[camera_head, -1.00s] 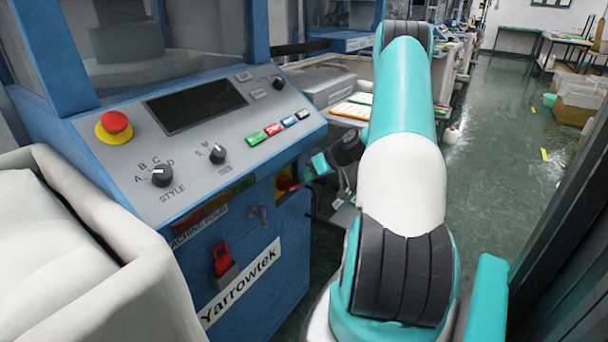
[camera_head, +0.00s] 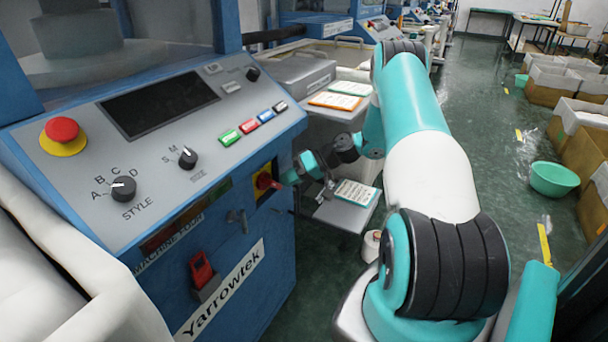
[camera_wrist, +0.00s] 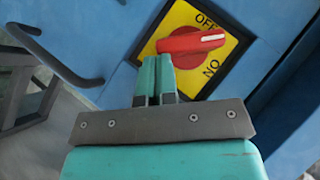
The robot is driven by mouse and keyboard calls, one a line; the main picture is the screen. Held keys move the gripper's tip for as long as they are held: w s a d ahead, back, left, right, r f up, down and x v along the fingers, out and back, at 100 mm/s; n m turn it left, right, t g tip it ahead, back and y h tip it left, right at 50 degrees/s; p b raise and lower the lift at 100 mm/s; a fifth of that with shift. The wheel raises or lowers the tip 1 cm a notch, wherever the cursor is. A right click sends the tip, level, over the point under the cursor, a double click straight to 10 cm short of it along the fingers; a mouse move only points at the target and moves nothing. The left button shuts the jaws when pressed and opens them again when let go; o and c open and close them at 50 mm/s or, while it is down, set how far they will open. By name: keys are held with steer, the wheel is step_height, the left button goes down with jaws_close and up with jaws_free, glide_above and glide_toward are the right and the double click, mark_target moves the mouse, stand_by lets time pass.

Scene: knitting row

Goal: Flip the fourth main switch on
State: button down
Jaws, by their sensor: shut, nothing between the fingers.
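A red rotary main switch (camera_head: 264,181) sits on a yellow plate on the side of the blue Yarrowtek machine (camera_head: 270,235). In the wrist view the red knob (camera_wrist: 185,42) lies on the yellow plate (camera_wrist: 183,16), marked OFF above and a word reading as NO or ON below. The knob's white mark points right, between the two words. My gripper (camera_wrist: 157,58) is shut and empty, its fingertips at the knob's lower left edge. I cannot tell whether they touch it. In the head view my gripper (camera_head: 283,180) is small, just right of the switch.
A sloped control panel (camera_head: 75,185) with a red emergency button (camera_head: 62,130) is above the switch. A small shelf with a sheet (camera_head: 357,193) stands behind my gripper. Green floor (camera_head: 480,130) lies open at right.

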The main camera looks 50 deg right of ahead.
steer(key=shift+f, duration=0.25)
steer(key=shift+a+f+b, duration=0.25)
steer(key=shift+f+b, duration=0.2)
steer(key=shift+f, duration=0.15)
steer(key=shift+a+f+b, duration=0.2)
steer(key=shift+f+b, duration=0.2)
steer(key=shift+f, duration=0.15)
steer(key=shift+s+a+f, duration=0.1)
steer(key=shift+a+f, duration=0.05)
steer(key=shift+f, duration=0.05)
